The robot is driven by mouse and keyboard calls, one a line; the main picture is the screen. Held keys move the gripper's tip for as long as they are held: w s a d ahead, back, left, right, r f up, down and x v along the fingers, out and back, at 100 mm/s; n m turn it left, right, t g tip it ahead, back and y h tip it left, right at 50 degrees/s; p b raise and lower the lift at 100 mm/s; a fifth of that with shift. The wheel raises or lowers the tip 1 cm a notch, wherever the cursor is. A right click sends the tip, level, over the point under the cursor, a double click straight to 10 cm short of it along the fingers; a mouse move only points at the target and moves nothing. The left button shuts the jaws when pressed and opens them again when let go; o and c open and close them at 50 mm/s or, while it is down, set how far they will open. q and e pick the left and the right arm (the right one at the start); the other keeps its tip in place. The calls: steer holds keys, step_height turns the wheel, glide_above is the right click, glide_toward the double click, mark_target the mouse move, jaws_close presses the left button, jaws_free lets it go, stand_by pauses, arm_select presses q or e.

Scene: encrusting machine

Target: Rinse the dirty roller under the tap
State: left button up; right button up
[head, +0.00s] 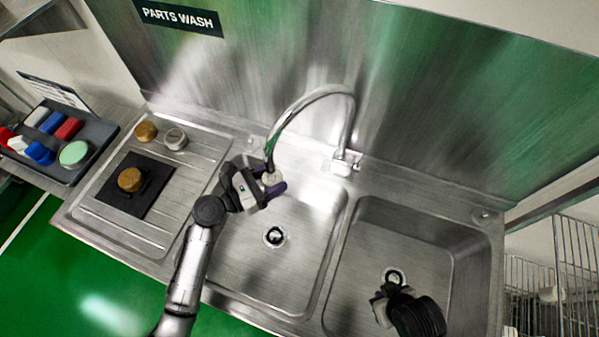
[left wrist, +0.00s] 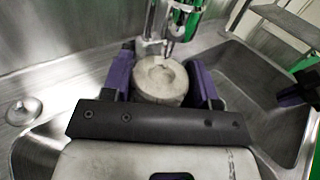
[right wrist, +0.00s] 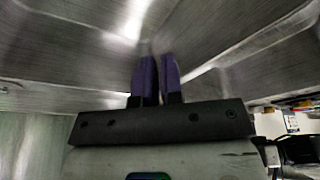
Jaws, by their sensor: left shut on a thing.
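My left gripper (head: 272,184) is shut on a short, pale cream roller (head: 271,178) above the left basin. In the left wrist view the roller (left wrist: 160,82) sits between the two purple fingers, its round end with a shallow hollow and greyish smears facing up. I cannot make out a water stream. My right gripper (right wrist: 158,80) is empty over the right basin, its purple fingers close together.
Left basin (head: 310,230) and right basin (head: 425,215) each have a drain. On the drainboard, a brown round part (head: 130,178) sits on a black mat (head: 118,196); a gold part (head: 146,131) and a silver part (head: 175,139) stand behind. A tray (head: 88,171) of coloured items is far left.

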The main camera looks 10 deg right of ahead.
steer(key=shift+w+r, duration=0.1)
steer(key=shift+w, duration=0.15)
jaws_close()
steer(key=n+t+h, duration=0.6)
steer(key=n+t, duration=0.7)
steer(key=t, duration=0.2)
glide_toward(360, 161)
steer(key=w+d+r, duration=0.2)
steer(key=w+r, duration=0.1)
steer(key=w, duration=0.3)
steer(key=shift+w+d+r, duration=0.2)
steer(key=shift+d+r, duration=0.1)
steer(key=shift+r, duration=0.1)
